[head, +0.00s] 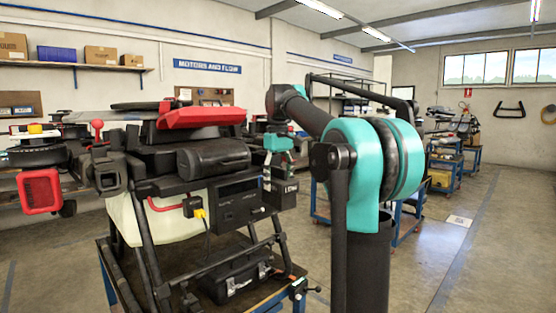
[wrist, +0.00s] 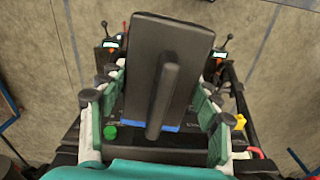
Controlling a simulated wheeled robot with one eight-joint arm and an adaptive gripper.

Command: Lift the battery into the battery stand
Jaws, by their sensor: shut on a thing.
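The battery, a black block with a raised bar handle (wrist: 165,75), fills the middle of the wrist view. My gripper (wrist: 158,98) has its teal and pale fingers on either side of the battery and is shut on it. In the head view my gripper (head: 279,157) is at the right side of the drone, just above a small black box with white lettering (head: 288,188), which looks like the battery. I cannot pick out the battery stand for certain, nor tell whether the battery touches what is below it.
The spray drone (head: 190,160), with a pale tank (head: 160,219), stands on a cart at the left. In the wrist view a green knob (wrist: 110,133) and yellow connector (wrist: 240,122) are close by. The floor at right is open.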

